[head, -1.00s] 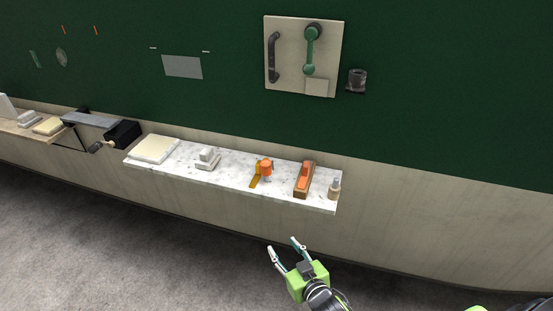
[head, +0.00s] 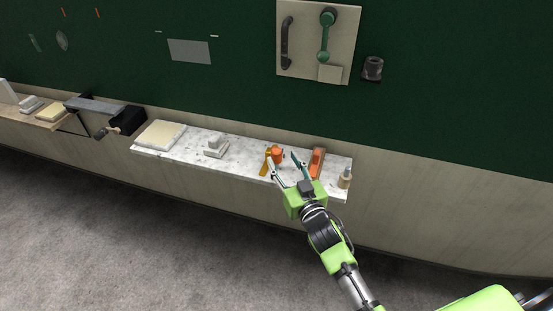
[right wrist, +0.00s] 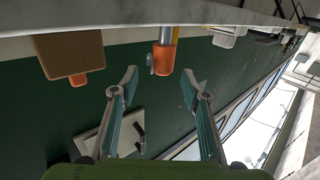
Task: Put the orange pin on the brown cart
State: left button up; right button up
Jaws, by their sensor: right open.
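The orange pin (head: 277,153) stands upright on the white speckled shelf (head: 236,165), beside a yellow-orange strip (head: 265,165). It also shows in the right wrist view (right wrist: 163,60), where the picture is upside down. A brown block with an orange part on top (head: 317,163) is right of the pin; it may be the brown cart. It also shows in the right wrist view (right wrist: 70,53). My right gripper (head: 283,162) is open and empty at the shelf's front, its fingers pointing toward the pin with a gap to it. My left gripper is out of view.
A small bottle (head: 345,178) stands at the shelf's right end. A grey-white stepped block (head: 215,147) and a cream slab (head: 161,134) lie to the left. A vise-like black and grey tool (head: 126,120) is further left. The green wall rises behind.

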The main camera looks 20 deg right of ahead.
aim_at(278, 155)
jog(key=shift+w+a+p, duration=0.2)
jog(key=shift+w+p, duration=0.05)
jog(key=shift+w, duration=1.05)
jog(key=shift+w+a+p, duration=0.2)
jog(key=shift+w+p, duration=0.05)
jog(key=shift+w, duration=1.05)
jog(key=shift+r, duration=0.1)
grip_shut()
